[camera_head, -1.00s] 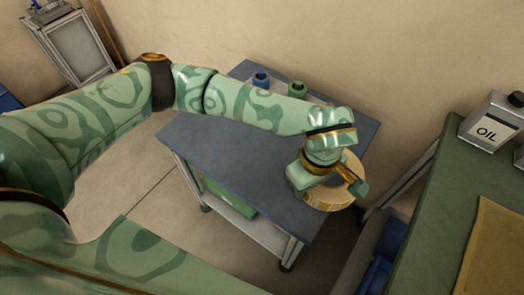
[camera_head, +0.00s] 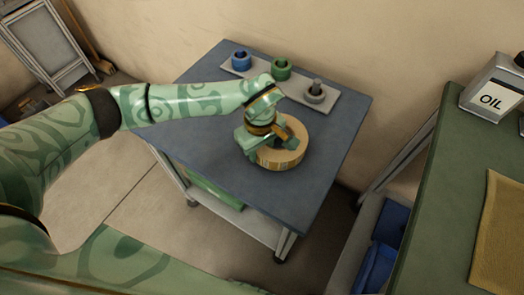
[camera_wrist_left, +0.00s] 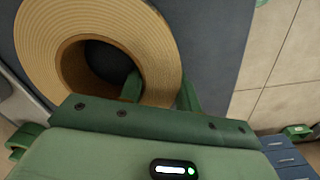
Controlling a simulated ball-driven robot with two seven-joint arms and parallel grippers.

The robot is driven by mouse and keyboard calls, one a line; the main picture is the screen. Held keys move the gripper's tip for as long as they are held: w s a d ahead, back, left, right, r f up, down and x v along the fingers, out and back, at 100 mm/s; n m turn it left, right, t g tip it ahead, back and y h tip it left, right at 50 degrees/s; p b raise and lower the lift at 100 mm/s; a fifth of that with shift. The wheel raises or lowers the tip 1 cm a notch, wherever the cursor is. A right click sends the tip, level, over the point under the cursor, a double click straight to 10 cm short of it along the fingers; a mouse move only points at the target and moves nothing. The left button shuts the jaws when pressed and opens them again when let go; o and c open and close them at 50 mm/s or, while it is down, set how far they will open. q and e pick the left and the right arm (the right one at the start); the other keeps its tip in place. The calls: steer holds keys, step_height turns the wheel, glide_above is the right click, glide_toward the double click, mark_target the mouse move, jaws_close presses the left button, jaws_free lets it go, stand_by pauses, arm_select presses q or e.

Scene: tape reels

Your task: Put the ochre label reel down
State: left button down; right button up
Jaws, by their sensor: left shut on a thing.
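The ochre label reel (camera_head: 285,158) is a wide ring with a large open core, over the middle of the blue-grey table top (camera_head: 205,130) in the head view. My left gripper (camera_head: 277,142) is shut on the reel's wall. In the left wrist view one finger is inside the core and the other is outside the reel (camera_wrist_left: 140,30), so the ring wall is between the fingers (camera_wrist_left: 160,92). The reel looks roughly level. I cannot tell whether its underside touches the table. My right gripper is not in view.
A light grey board (camera_head: 296,93) at the back of the table holds a blue reel (camera_head: 241,61), a green reel (camera_head: 281,68) and a grey piece (camera_head: 315,91). The table's left and front parts are clear. A green bench (camera_head: 445,170) with an oil can (camera_head: 493,92) stands right.

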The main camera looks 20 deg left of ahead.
arm_select(q)
steer(key=shift+f, duration=0.75)
steer(key=shift+r, duration=0.25)
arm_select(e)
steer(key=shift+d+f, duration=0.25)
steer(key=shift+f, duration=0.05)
arm_select(q)
steer(key=shift+f, duration=0.15)
steer(key=c, duration=1)
jaws_free()
step_height(320, 180, up, 12)
steer(key=p, duration=0.5)
steer(key=shift+r, duration=0.2)
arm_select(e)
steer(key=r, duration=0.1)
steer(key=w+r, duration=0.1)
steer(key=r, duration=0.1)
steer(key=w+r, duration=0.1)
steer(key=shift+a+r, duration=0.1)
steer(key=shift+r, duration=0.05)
